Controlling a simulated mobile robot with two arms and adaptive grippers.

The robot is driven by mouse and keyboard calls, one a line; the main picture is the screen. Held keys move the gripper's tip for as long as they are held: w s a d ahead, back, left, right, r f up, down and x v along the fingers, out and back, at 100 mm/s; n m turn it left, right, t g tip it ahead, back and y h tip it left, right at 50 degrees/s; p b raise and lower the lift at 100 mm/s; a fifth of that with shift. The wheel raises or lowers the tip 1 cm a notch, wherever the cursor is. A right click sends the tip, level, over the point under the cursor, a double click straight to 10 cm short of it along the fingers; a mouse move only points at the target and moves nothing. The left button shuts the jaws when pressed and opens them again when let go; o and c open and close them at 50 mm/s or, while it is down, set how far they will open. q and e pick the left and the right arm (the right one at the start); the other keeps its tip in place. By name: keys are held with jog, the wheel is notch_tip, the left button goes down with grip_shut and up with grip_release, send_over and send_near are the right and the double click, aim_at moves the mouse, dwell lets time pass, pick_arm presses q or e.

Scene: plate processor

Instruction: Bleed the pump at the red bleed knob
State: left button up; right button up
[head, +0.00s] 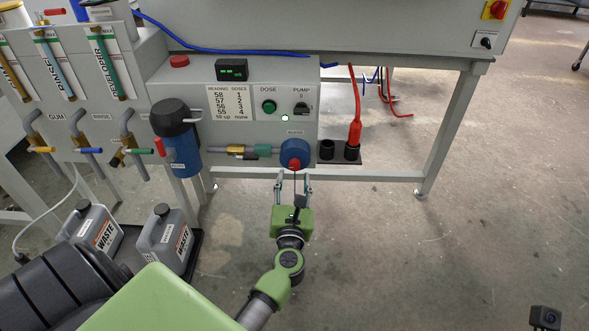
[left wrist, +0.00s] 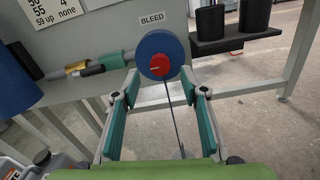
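The red bleed knob (head: 295,164) sits on the front of the blue round pump head (head: 294,149), below the control panel. In the left wrist view the red knob (left wrist: 160,65) has a white mark on its face, and the blue disc (left wrist: 160,44) is behind it under the BLEED label. My left gripper (head: 294,178) is just below and in front of the knob, its fingers spread apart with nothing between them. In the left wrist view the open fingers (left wrist: 161,95) flank the space below the knob; they look apart from it.
A pump switch (head: 301,109) and green dose button (head: 269,106) are on the panel above. A blue canister (head: 181,150) and waste containers (head: 165,238) are left. Floor at right is clear.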

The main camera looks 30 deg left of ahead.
aim_at(294, 168)
pick_arm(q)
jog(key=x, duration=0.5)
jog(key=shift+w+b, duration=0.15)
jog(key=shift+b, duration=0.15)
jog(key=c, duration=1.1)
